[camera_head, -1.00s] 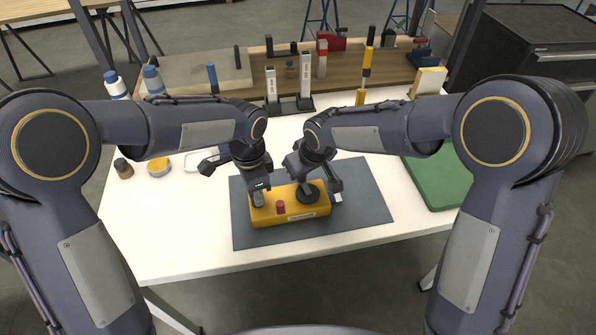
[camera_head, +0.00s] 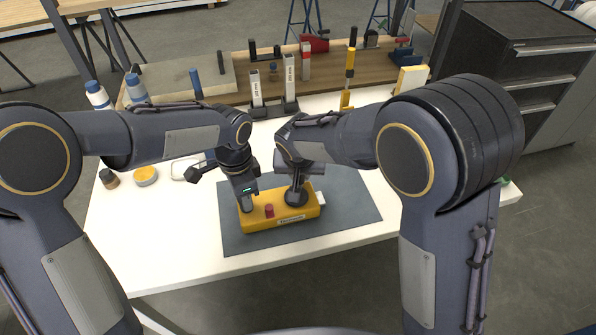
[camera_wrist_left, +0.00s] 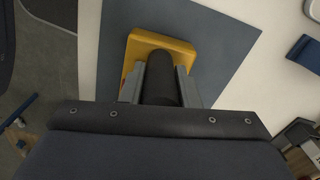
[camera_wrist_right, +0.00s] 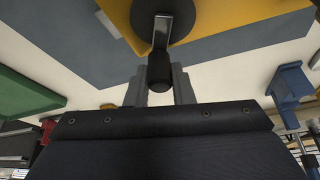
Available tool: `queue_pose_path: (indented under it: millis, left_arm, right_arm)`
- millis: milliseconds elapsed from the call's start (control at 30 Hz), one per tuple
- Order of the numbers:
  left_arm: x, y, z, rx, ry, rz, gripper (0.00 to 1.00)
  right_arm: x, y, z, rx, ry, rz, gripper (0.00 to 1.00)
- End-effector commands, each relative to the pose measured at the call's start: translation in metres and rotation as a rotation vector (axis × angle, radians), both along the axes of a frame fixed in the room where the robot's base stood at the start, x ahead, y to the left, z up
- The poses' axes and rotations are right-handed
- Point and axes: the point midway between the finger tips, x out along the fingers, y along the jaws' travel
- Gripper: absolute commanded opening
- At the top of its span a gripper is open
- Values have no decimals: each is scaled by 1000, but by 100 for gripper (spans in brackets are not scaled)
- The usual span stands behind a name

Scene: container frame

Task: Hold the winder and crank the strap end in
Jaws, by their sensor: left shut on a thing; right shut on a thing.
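The yellow winder (camera_head: 258,222) lies on the dark mat, with a red knob (camera_head: 269,211) on top. My left gripper (camera_head: 246,205) is shut on its black post handle at the left end; the post (camera_wrist_left: 160,80) stands between both fingers in the left wrist view. The black crank disc (camera_head: 296,199) sits at the winder's right. My right gripper (camera_head: 298,180) is over the disc's far side, shut on the black crank knob (camera_wrist_right: 160,72). The white strap end (camera_head: 320,199) shows at the winder's right edge. The rest of the strap is hidden.
The dark mat (camera_head: 345,215) lies on the white table (camera_head: 150,240). A yellow-lidded jar (camera_head: 145,175) and a small bottle (camera_head: 108,178) stand at the left. Upright grey posts (camera_head: 290,80) and tools stand along the back. The table's front is clear.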

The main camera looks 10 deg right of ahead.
Motion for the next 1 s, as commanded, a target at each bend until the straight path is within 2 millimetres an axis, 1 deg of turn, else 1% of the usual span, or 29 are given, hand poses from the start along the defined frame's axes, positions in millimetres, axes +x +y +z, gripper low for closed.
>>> queue_pose_path:
  millis: [500, 533, 700, 1000]
  left_arm:
    - [0, -1, 2, -2, -2, -2, 0]
    - [0, -1, 2, -2, -2, -2, 0]
    - [0, -1, 1, -2, -2, -1, 0]
    - [1, -1, 1, -2, -3, 0, 0]
  right_arm:
    - [0, -2, 0, -1, -2, -23, 0]
    - [0, -2, 0, -1, -2, -23, 23]
    - [0, -1, 0, -1, -1, -22, 43]
    - [-1, -1, 2, 0, -1, -22, 43]
